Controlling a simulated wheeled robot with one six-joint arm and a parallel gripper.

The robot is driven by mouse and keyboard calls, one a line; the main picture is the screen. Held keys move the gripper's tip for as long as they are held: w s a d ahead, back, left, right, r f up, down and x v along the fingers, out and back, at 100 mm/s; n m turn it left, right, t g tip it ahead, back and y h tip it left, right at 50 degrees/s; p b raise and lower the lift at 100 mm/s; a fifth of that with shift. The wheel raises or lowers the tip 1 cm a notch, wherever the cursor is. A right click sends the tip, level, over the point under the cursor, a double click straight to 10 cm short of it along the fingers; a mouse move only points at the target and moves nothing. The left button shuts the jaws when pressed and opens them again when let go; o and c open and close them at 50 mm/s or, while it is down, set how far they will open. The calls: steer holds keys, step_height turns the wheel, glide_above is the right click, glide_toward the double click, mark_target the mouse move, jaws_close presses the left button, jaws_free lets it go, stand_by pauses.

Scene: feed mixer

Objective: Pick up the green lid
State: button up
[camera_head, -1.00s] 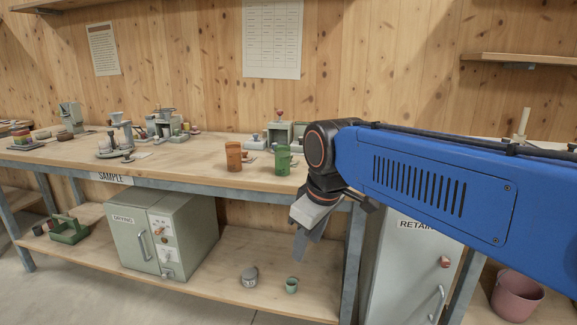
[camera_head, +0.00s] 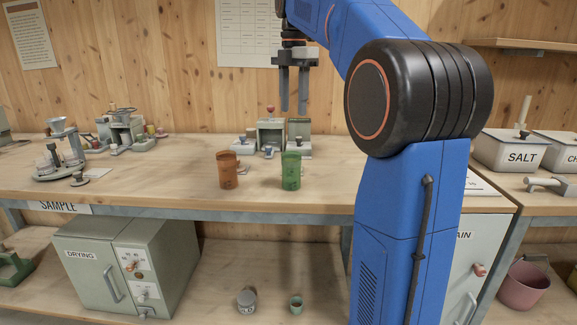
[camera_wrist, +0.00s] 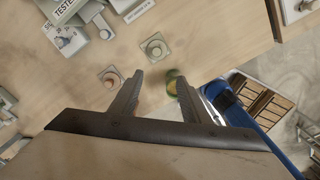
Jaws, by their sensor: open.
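My gripper (camera_head: 293,108) points down, open and empty, above the bench and the green cup (camera_head: 291,171). In the wrist view the fingertips of my gripper (camera_wrist: 160,76) are apart, with the lid in the picture just beyond them. The green cup (camera_wrist: 172,86) shows beside the right finger, partly covered by it.
An orange cup (camera_head: 227,170) stands left of the green one. A small round orange piece (camera_wrist: 111,79) lies on another pad. Grey testing devices (camera_head: 271,135) stand behind the cups. White bins (camera_head: 507,151) stand at right.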

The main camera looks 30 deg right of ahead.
steer(key=shift+n, duration=0.5)
steer(key=f, duration=0.5)
steer(key=w+f, duration=0.1)
steer(key=f, duration=0.5)
steer(key=d+f, duration=0.1)
steer(key=f, duration=0.4)
steer(key=shift+w+f, duration=0.3)
steer(key=shift+f, duration=0.1)
steer(key=shift+c, duration=0.6)
jaws_close()
